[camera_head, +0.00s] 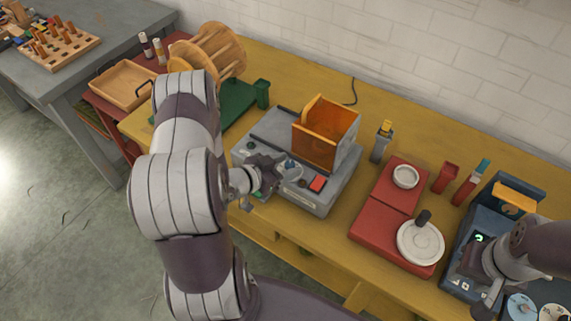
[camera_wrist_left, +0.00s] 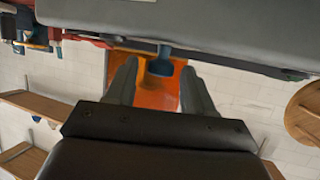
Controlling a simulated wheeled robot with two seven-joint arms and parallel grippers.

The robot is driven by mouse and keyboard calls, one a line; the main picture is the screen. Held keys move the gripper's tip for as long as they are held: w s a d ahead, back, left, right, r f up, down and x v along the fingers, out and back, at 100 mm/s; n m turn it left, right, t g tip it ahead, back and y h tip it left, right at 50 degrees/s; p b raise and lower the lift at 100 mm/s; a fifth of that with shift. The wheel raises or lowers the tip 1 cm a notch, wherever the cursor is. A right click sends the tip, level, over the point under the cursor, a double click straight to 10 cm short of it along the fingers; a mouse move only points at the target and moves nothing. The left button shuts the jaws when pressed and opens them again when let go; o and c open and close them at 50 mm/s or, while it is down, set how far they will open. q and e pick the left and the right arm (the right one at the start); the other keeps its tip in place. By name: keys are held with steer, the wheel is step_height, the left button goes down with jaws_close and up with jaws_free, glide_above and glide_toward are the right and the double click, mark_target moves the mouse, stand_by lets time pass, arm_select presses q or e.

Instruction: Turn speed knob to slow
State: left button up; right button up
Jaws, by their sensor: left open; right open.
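The grey machine (camera_head: 262,135) stands on the yellow bench, with an orange guard (camera_head: 325,130) on top. A blue-grey knob (camera_head: 292,166) sits on its front, next to a red switch (camera_head: 317,184). My left gripper (camera_head: 276,178) is open at the front of the machine, close to the knob. In the left wrist view, a blue knob (camera_wrist_left: 161,64) shows between the fingers (camera_wrist_left: 160,85); I cannot tell whether they touch it. The knob's markings are not readable. My right gripper (camera_head: 482,290) is open over the blue machine (camera_head: 462,240) at the right.
A red unit (camera_head: 378,215) with a white disc (camera_head: 420,242) stands right of the grey machine. A green stand with a wooden reel (camera_head: 215,50) is at the left, beside a wooden tray (camera_head: 122,84). Small bottles stand at the bench's back.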

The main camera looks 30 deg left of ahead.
arm_select(q)
steer(key=shift+w, duration=0.1)
jaws_close()
steer(key=shift+d+n+y, duration=0.15)
steer(key=shift+n+y, duration=0.15)
steer(key=n+y, duration=0.2)
steer(key=y, duration=0.1)
steer(key=shift+d+n+t, duration=0.3)
steer(key=shift+n+t, duration=0.1)
steer(key=n+y, duration=0.2)
steer(key=y, duration=0.1)
steer(key=shift+d+n+y, duration=0.2)
steer(key=shift+n+y, duration=0.1)
steer(key=shift+n, duration=0.1)
steer(key=n+g+y, duration=0.1)
steer(key=n+y, duration=0.2)
steer(key=n+g+y, duration=0.2)
steer(key=y, duration=0.1)
steer(key=shift+w+d+n, duration=0.1)
steer(key=shift+d+n, duration=0.1)
steer(key=shift+n, duration=0.2)
steer(key=shift+y, duration=0.3)
